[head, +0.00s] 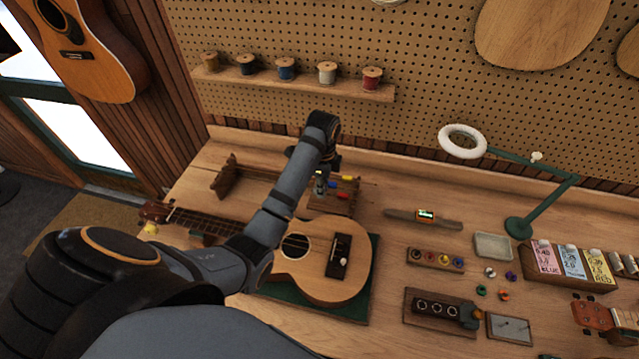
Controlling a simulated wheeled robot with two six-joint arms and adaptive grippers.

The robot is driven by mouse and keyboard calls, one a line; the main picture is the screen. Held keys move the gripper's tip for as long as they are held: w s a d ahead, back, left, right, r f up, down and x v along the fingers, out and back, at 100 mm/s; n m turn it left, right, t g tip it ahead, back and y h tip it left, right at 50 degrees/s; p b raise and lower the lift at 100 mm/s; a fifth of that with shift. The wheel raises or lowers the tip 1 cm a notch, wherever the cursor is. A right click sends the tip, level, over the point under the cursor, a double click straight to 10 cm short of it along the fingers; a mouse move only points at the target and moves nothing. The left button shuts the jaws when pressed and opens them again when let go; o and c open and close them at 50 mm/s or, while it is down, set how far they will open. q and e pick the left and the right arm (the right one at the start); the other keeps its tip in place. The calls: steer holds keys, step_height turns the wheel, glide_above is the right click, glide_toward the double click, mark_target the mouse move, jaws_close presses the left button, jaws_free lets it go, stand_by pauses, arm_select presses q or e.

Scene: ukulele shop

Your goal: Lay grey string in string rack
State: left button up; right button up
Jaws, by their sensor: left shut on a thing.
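My left gripper (320,186) points down over the right part of a low wooden rack, which I take to be the string rack (227,179), at the back left of the bench. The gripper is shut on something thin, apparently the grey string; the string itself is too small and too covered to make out. My left forearm hides part of the rack's middle. I cannot tell whether the held thing touches the rack. My right gripper is not in view.
A ukulele (305,265) lies on a green mat (362,290) in front of the rack, under my left arm. A tuner strip (425,216), a grey tray (492,246) and a lamp (519,227) stand to the right. Spools line a shelf (300,83) behind.

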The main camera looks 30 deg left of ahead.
arm_select(q)
steer(key=shift+s+a+f, duration=0.1)
steer(key=shift+a+f, duration=0.15)
steer(key=shift+f, duration=0.3)
steer(key=shift+s+a+f, duration=0.1)
steer(key=shift+a+f, duration=0.1)
steer(key=shift+f, duration=0.3)
steer(key=shift+s+a+f, duration=0.1)
steer(key=shift+a+f, duration=0.1)
steer(key=shift+f, duration=0.25)
steer(key=shift+s+a+f, duration=0.1)
steer(key=shift+a+f, duration=0.1)
steer(key=shift+f, duration=0.25)
steer(key=shift+w+f, duration=0.1)
steer(key=shift+f, duration=0.25)
steer(key=shift+d+f, duration=0.25)
steer(key=shift+w+d+f+b, duration=0.1)
steer(key=shift+d+f+b, duration=0.05)
steer(key=shift+b, duration=0.15)
steer(key=shift+f, duration=0.15)
steer(key=shift+a, duration=0.2)
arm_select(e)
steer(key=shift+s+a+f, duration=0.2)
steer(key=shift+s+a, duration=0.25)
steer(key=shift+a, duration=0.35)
